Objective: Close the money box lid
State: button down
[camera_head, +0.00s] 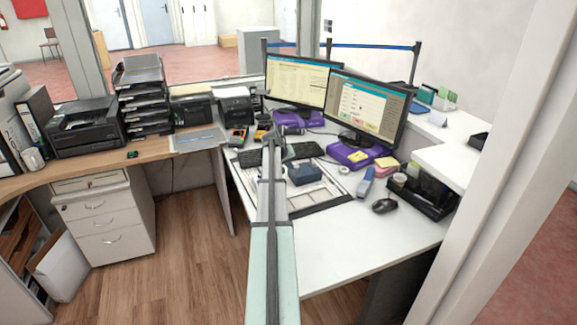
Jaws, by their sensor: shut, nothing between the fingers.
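A small dark blue box (305,173), which looks like the money box, stands on the white desk, just right of my arm. Its lid is too small to read clearly, so I cannot tell how far it is open. My arm reaches up from the bottom middle over the desk. My gripper (270,137) is at its far end, small and dark, left of and beyond the box in the picture. It is shut and holds nothing. My arm hides part of the desk behind it.
Two monitors (366,106) on purple stands are behind the box. A white-and-dark panel (322,201) lies around it. A stapler-like blue item (366,182), a mouse (385,206) and a black tray (432,203) are to the right. The desk front (370,240) is clear.

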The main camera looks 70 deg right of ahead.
jog(key=w+a+r, duration=0.4)
jog(key=a+r, duration=0.3)
jog(key=r, duration=0.2)
jog(key=shift+w+a, duration=0.15)
jog(key=shift+a, duration=0.25)
